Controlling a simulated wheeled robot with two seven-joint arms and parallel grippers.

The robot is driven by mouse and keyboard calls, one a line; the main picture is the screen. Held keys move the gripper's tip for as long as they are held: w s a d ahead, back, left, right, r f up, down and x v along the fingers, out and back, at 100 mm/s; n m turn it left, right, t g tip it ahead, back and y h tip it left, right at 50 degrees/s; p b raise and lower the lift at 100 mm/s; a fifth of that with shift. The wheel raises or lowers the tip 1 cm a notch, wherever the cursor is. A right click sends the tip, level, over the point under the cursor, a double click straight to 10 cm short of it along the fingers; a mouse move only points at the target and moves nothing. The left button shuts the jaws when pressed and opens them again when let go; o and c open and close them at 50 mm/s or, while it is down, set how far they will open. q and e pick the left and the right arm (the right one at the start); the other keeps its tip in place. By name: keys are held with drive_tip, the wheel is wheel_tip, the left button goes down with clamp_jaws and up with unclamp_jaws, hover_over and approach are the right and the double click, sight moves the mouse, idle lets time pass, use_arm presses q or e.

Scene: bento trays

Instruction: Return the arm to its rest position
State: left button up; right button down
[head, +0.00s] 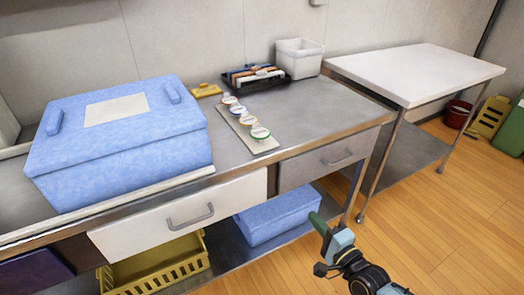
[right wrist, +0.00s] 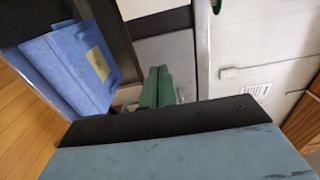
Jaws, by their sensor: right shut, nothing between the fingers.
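My right gripper (head: 322,226) shows at the lower right of the head view, in front of the steel counter (head: 330,98) and over the wood floor. Its green fingers are shut and hold nothing. In the right wrist view the same green fingers (right wrist: 157,88) are together in the middle, with no object between them. My left gripper is not in view.
A large blue box (head: 110,150) stands on the counter's left. Several small lidded cups lie on a board (head: 262,147). A black tray (head: 250,88) and white bin (head: 299,52) stand behind. A white-topped table (head: 425,68) stands right. Floor (head: 450,235) beside my gripper is clear.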

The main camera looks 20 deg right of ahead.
drive_tip(key=shift+f, duration=0.1)
drive_tip(key=s+f+n+g+h, duration=0.1)
drive_tip(key=s+f+n+g, duration=0.7)
drive_tip(key=f, duration=0.6)
drive_tip(key=s+f+n+g+h, duration=0.2)
drive_tip(key=s+f+n+g, duration=0.3)
drive_tip(key=s+f, duration=0.7)
drive_tip(key=s+d+f+n+g, duration=0.1)
drive_tip(key=s+f+n+g, duration=0.2)
drive_tip(key=s+f+n, duration=0.4)
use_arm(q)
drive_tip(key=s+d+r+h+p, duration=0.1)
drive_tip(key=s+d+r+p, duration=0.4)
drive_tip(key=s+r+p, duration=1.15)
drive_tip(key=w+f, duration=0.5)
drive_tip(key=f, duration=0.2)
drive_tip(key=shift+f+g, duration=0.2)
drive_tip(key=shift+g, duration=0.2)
use_arm(e)
drive_tip(key=s+a+r+m, duration=0.1)
drive_tip(key=s+a+r, duration=0.4)
drive_tip(key=s+r, duration=0.5)
drive_tip(key=shift+s+g, duration=0.4)
drive_tip(key=shift+s, duration=0.5)
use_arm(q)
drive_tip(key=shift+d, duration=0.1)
